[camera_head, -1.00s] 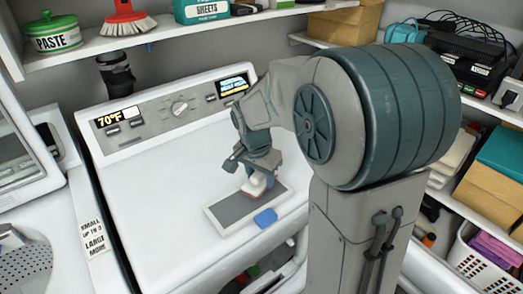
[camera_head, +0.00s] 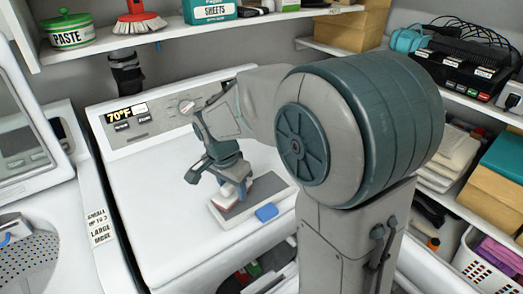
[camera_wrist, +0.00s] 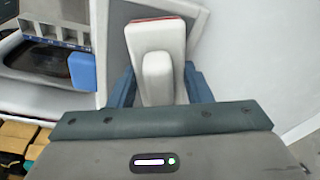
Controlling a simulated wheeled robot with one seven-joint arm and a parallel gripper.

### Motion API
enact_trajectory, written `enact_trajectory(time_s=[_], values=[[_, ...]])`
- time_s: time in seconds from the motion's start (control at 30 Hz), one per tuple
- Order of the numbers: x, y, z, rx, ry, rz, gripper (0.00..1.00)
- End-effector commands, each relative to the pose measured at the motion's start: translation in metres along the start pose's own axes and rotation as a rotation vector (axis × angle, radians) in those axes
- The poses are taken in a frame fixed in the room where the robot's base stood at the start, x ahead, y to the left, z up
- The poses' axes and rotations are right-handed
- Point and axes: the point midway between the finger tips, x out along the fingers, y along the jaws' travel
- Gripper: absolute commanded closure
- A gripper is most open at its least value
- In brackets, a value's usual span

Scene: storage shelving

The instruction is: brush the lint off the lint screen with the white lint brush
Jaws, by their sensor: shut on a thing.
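The lint screen (camera_head: 262,191) lies flat on the white dryer top. It is a grey panel in a white frame, with a blue tab (camera_head: 267,212) at its front edge. My gripper (camera_head: 226,185) is shut on the white lint brush (camera_head: 224,197), over the left end of the screen. In the wrist view the brush (camera_wrist: 158,62) sits between the fingers, with a red edge at its far end, over the grey screen (camera_wrist: 117,45). I cannot tell whether the bristles touch the screen. No lint can be made out.
The dryer's control panel (camera_head: 150,118) rises behind the screen. An upper shelf holds a green paste tin (camera_head: 68,31) and a red brush (camera_head: 138,18). Shelves with boxes and a white basket (camera_head: 478,258) stand at right. The dryer top left of the screen is clear.

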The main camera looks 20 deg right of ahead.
Motion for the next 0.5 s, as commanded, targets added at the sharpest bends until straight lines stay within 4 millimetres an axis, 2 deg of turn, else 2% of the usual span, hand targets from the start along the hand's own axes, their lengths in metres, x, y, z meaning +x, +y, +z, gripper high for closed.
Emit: enact_trajectory(time_s=[0.07,0.17,0.2,0.5], values=[[0.000,-0.003,0.005,0.001,0.000,0.001,0.89],[-0.012,-0.003,0.002,0.006,0.001,0.000,0.89],[-0.024,-0.003,0.001,0.007,0.002,-0.003,0.89],[-0.049,-0.002,-0.004,0.008,0.000,0.000,0.89]])
